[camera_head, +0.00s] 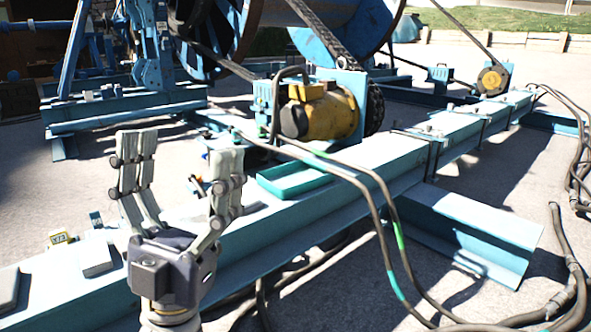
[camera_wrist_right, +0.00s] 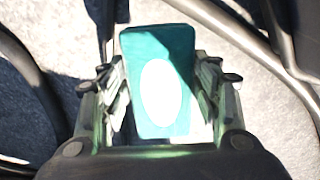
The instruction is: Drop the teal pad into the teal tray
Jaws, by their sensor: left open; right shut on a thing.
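The teal tray (camera_head: 296,178) sits on the top of the long light-blue beam in the head view, right of my left gripper. My left gripper (camera_head: 180,155) stands in front of the beam with its fingers pointing up, open and empty. In the right wrist view my right gripper (camera_wrist_right: 163,82) is shut on the teal pad (camera_wrist_right: 158,45), a rectangle with a white oval on its face. The pad lies between the two fingers and extends beyond their tips. My right gripper and the pad do not show in the head view.
A yellow motor (camera_head: 325,112) stands behind the tray. Loose cables (camera_head: 378,205) cross the beam just right of the tray.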

